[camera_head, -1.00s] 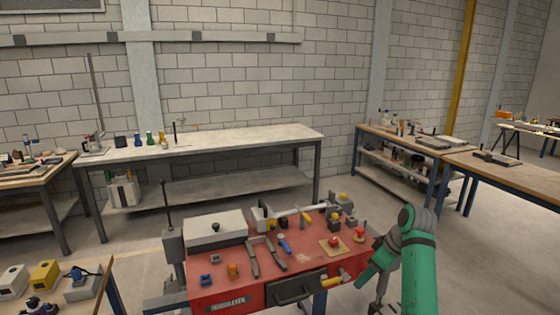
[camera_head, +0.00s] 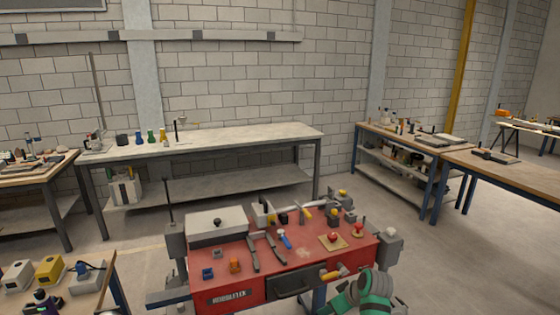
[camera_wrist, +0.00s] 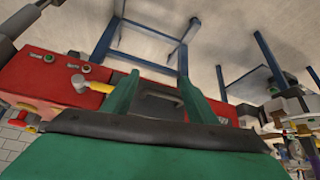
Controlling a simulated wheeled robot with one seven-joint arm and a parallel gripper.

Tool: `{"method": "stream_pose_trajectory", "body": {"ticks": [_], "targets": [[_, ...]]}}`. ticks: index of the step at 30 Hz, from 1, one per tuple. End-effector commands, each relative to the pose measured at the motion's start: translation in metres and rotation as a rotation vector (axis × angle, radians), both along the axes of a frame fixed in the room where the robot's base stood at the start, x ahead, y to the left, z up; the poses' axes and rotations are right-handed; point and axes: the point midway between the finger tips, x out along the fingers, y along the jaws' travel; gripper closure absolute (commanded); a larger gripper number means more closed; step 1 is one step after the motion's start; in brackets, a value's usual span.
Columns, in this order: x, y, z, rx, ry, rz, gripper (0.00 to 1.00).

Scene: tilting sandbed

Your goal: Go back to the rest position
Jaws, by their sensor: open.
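My gripper (camera_wrist: 161,82) shows in the wrist view as two green fingers standing apart, with nothing held between them. Beyond the fingers is the red front of the workbench (camera_head: 222,298), which also shows in the wrist view (camera_wrist: 40,74). A dark drawer handle (camera_wrist: 158,97) lies in line with the gap between the fingers. In the head view, my green arm is low at the bottom right, in front of the bench's right corner. My fingertips cannot be made out there.
A long grey table (camera_head: 215,139) stands behind.

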Motion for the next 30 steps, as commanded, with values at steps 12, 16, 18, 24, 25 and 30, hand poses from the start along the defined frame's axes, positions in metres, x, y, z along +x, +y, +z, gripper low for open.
{"method": "stream_pose_trajectory", "body": {"ticks": [12, 16, 18, 24, 25, 30], "targets": [[-0.056, 0.095, -0.129, 0.099, -0.125, -0.193, 0.47], [-0.084, 0.118, -0.156, 0.123, -0.162, -0.255, 0.47], [-0.101, 0.129, -0.169, 0.135, -0.182, -0.287, 0.47], [-0.156, 0.152, -0.196, 0.16, -0.241, -0.381, 0.47], [-0.165, 0.155, -0.199, 0.164, -0.249, -0.394, 0.47], [-0.218, 0.169, -0.209, 0.178, -0.302, -0.464, 0.47]]}}
